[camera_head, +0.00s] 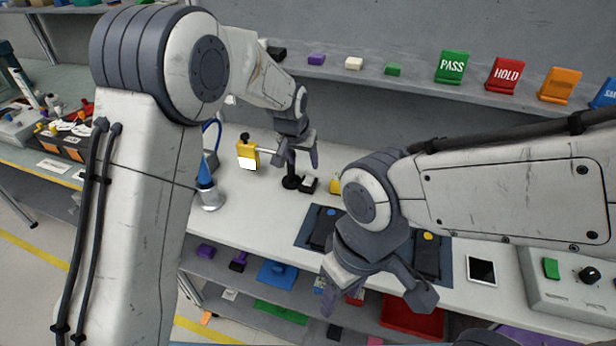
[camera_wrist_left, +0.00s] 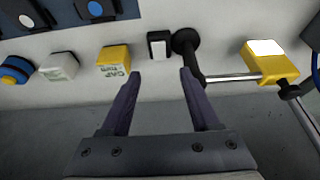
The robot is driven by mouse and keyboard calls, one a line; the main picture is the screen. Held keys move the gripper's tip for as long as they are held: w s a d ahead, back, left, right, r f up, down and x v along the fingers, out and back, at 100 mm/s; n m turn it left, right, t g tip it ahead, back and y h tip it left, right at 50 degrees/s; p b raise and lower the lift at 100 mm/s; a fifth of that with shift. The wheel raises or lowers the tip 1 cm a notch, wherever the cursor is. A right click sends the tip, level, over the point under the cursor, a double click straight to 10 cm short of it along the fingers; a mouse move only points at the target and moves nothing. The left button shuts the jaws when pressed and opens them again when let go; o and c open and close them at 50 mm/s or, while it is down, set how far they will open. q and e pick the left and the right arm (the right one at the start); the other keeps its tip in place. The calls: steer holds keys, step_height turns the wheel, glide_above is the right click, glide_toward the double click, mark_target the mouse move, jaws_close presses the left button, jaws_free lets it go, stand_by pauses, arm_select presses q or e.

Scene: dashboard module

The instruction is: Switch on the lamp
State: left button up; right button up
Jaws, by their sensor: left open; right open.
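The lamp has a yellow head (camera_head: 247,154) with a white panel, a metal rod and a round black base (camera_head: 291,182). In the left wrist view its head (camera_wrist_left: 270,62) is at the right. I cannot tell whether the panel is lit. A small black box with a white top (camera_head: 308,185), apparently a switch, sits beside the base; it also shows in the left wrist view (camera_wrist_left: 158,44). My left gripper (camera_head: 298,160) is open and empty above the base and box, its fingertips (camera_wrist_left: 158,80) pointing toward the box. My right gripper (camera_head: 373,293) is open and empty near the bench's front edge.
A yellow labelled box (camera_wrist_left: 113,60) and a white box (camera_wrist_left: 58,67) stand beside the switch box. A tablet (camera_head: 482,270) and a knob panel (camera_head: 570,285) lie right. A shelf (camera_head: 400,83) runs behind.

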mark_target(309, 179)
arm_select(q)
steer(key=p+x, duration=0.1)
steer(key=x, duration=0.8)
steer(key=shift+s+f+p, duration=0.1)
steer(key=shift+p, duration=0.2)
steer(key=shift+c, duration=0.3)
